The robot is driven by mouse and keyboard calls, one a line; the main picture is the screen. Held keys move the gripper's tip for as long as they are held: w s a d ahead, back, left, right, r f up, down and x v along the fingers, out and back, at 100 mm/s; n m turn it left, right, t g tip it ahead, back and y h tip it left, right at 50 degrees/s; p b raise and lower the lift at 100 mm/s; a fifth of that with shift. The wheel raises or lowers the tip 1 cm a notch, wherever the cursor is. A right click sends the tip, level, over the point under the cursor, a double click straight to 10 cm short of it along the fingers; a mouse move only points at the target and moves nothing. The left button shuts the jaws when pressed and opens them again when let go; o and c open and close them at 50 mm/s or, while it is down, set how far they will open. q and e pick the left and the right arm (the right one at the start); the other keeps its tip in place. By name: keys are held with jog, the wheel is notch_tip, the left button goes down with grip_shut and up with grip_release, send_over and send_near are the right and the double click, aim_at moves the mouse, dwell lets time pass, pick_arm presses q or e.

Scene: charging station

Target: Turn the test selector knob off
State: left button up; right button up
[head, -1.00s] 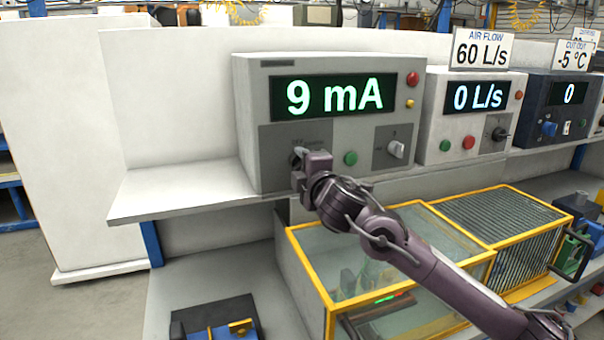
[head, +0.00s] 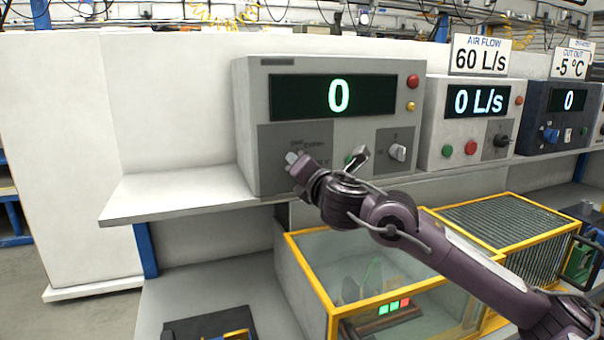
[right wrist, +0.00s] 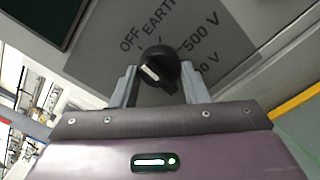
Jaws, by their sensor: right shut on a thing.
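The test selector knob (right wrist: 163,64) is black with a white pointer bar. It sits on a grey panel with OFF, EARTH and 500 V labels. My right gripper (right wrist: 157,82) is shut on the knob, one finger on each side. I cannot tell for sure which label the pointer lines up with. In the head view, my right gripper (head: 294,160) is at the lower left panel of the tester (head: 349,125) and hides the knob. The tester's display (head: 338,97) reads 0. My left gripper is not in view.
A yellow-framed glass box (head: 375,262) stands below my right arm. The shelf (head: 180,195) left of the tester is clear. An air flow unit (head: 470,120) stands to the right.

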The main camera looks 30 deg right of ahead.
jog(key=shift+f+n, duration=0.25)
jog(key=shift+n, duration=0.35)
jog(key=o, duration=1)
jog(key=shift+r, duration=0.1)
